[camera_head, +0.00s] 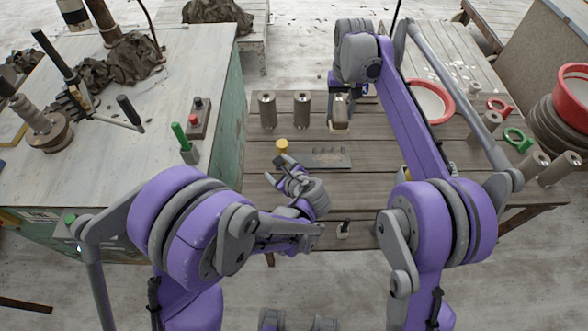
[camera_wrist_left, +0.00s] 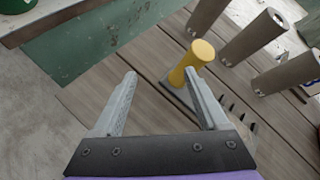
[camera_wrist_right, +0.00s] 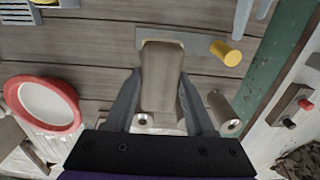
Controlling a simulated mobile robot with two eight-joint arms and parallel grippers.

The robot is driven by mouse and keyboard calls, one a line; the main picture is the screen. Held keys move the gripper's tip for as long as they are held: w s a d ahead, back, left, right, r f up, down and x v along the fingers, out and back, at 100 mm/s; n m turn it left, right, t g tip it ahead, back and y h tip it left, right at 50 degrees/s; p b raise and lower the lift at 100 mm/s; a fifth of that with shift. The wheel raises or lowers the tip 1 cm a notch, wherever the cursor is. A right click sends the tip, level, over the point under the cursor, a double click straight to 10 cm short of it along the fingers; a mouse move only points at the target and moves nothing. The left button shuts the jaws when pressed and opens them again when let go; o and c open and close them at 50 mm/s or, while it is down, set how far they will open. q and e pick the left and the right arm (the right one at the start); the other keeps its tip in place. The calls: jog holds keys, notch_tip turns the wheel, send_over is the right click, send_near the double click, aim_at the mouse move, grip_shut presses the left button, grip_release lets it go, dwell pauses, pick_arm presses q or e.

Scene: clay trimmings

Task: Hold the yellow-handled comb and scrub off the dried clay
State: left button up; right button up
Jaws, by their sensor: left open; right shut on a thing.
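The yellow-handled comb lies on the plank table; its yellow handle (camera_head: 282,146) points up at the left and its grey toothed plate (camera_head: 328,158) lies to the right. The handle also shows in the left wrist view (camera_wrist_left: 192,60) and the right wrist view (camera_wrist_right: 226,52). My left gripper (camera_wrist_left: 160,74) is open and empty, with its right fingertip close to the handle; I cannot tell whether they touch. Whether that cylinder is off the table is unclear.
Two similar cylinders (camera_head: 267,110) (camera_head: 304,107) stand left of the held one. A red-rimmed basin (camera_head: 447,108) is at right, with red (camera_head: 499,106) and green (camera_head: 518,140) rings beyond. A green cabinet (camera_head: 229,120) borders the table's left side.

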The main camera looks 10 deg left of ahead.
aim_at(279, 152)
pick_arm(q)
jog(key=d+f+m, duration=0.1)
jog(key=w+d+f+m+t, duration=0.1)
jog(key=d+m, duration=0.1)
jog(key=d+f+m+t, duration=0.1)
jog(key=m, duration=0.1)
jog(key=shift+w+d+y, duration=0.15)
jog(key=shift+w+y, duration=0.2)
jog(key=shift+y, duration=0.05)
jog(key=x, duration=1.2)
grip_shut()
